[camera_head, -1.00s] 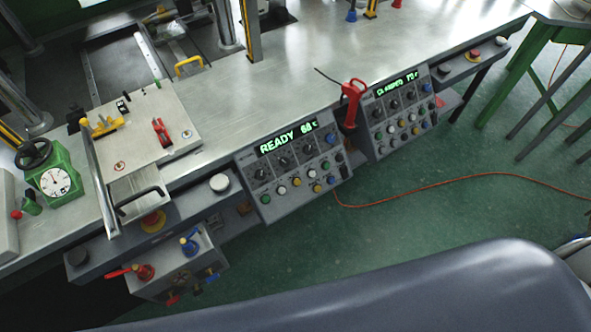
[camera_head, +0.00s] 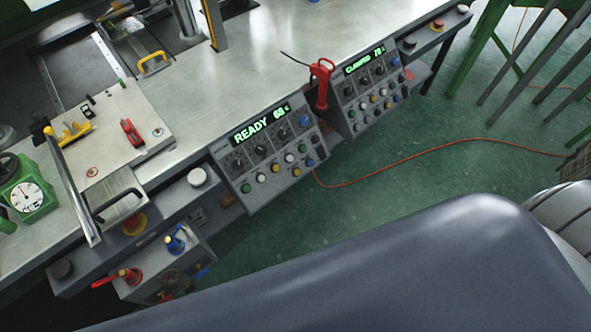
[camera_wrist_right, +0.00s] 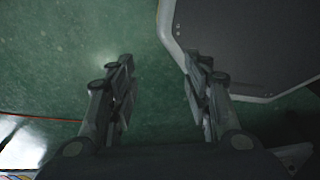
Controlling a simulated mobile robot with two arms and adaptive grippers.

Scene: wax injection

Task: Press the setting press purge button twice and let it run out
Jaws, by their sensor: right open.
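Two grey control panels hang on the front edge of the steel bench. The nearer panel (camera_head: 262,152) has a green display reading "READY" and a number near 68, with knobs and several coloured buttons below. The farther panel (camera_head: 373,92) has a green display that seems to read "CLAMPED", with similar knobs and buttons. Button labels are too small to read, so I cannot tell which is the purge button. My right gripper (camera_wrist_right: 160,95) is open and empty over the green floor in the right wrist view. Neither gripper shows in the head view.
A red-handled tool (camera_head: 321,84) hangs between the panels. An orange cable (camera_head: 430,155) crosses the floor. A box with red and blue valve handles (camera_head: 165,262) hangs at lower left. A green stand (camera_head: 490,45) is at upper right. Open floor lies before the panels.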

